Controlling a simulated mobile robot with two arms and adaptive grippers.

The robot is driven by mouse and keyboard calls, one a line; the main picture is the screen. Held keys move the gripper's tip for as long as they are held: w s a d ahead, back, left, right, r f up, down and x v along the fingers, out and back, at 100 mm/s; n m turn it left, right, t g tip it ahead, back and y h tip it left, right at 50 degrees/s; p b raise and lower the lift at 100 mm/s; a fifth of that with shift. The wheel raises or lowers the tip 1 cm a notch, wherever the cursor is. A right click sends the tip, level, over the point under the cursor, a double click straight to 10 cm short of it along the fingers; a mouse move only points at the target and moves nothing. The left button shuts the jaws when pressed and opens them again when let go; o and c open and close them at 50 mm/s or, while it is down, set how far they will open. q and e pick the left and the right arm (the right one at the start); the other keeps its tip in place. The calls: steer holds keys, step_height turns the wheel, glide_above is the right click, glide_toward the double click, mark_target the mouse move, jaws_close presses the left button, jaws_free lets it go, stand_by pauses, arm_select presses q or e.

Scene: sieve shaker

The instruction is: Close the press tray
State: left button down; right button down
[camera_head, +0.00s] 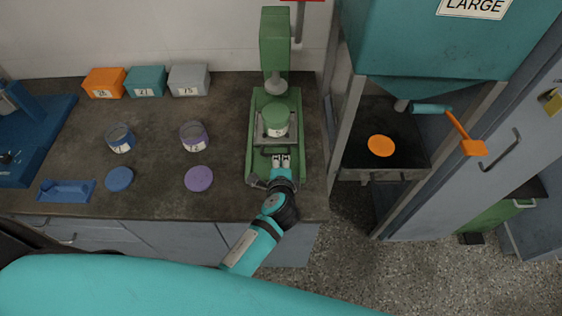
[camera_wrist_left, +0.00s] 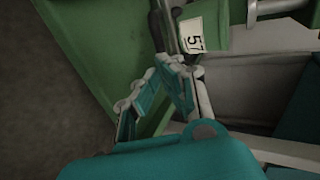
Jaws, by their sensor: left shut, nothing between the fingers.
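The green press (camera_head: 275,45) stands at the right end of the dark counter. My left gripper (camera_head: 281,160) is shut and empty at the front of the press, just in front of the tray. I cannot tell whether it touches the tray. In the left wrist view the shut fingers (camera_wrist_left: 172,78) are close to a green part with a white label (camera_wrist_left: 192,35) marked 57. My right gripper is not in view.
Two jars (camera_head: 120,138) (camera_head: 194,136) and their blue (camera_head: 119,179) and purple (camera_head: 198,179) lids lie to the left. Several labelled boxes (camera_head: 146,81) stand at the back. A teal hopper (camera_head: 430,45) with metal legs stands right of the press, above an orange disc (camera_head: 381,146).

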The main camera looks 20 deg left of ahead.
mark_target(281, 136)
arm_select(q)
steer(key=shift+w, duration=0.1)
steer(key=w, duration=0.2)
steer(key=w+a, duration=0.1)
steer(key=w, duration=0.2)
steer(key=w+a, duration=0.1)
steer(key=w, duration=0.2)
steer(key=shift+a, duration=0.25)
steer(key=shift+r, duration=0.1)
